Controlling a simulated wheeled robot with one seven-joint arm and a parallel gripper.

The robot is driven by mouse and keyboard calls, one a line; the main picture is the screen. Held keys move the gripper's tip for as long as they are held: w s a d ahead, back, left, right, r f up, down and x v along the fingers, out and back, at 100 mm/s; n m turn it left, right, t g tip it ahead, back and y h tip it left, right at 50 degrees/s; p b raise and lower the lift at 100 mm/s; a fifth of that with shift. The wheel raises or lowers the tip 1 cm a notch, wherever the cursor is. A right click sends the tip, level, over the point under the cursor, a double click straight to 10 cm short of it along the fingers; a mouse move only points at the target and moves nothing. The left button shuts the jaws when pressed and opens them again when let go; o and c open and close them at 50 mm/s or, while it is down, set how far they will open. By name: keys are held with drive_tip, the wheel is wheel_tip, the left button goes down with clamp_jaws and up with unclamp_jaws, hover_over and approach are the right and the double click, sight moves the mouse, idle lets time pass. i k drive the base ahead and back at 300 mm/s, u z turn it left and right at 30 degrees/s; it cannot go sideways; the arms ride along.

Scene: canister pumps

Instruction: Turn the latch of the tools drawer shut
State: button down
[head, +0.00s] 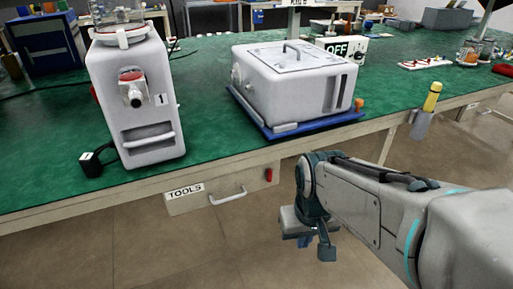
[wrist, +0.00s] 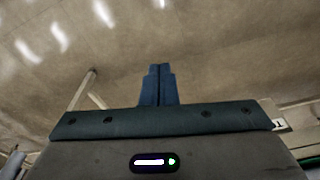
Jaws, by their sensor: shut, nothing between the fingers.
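The tools drawer (head: 218,192) hangs under the front edge of the green bench, with a white TOOLS label and a pale bar handle (head: 229,195). It looks closed. A small red latch (head: 269,175) stands upright at the right end of the drawer front. My gripper (head: 304,242) is low in front of the bench, to the right of and below the latch, apart from it. In the wrist view my gripper's blue fingers (wrist: 157,84) are together with nothing between them. The wrist view shows mostly floor; I cannot make out the drawer or latch there.
On the bench (head: 210,120) stand a white canister pump (head: 137,95) at left and a boxy white unit (head: 295,85) on a blue tray (head: 300,129). A yellow-capped tool (head: 432,97) sits in a holder at the front edge. The floor before the drawer is clear.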

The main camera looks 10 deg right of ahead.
sight(269, 172)
drive_tip(key=k, duration=1.25)
drive_tip(key=u, duration=0.3)
drive_tip(key=i, duration=0.7)
drive_tip(key=u, duration=0.65)
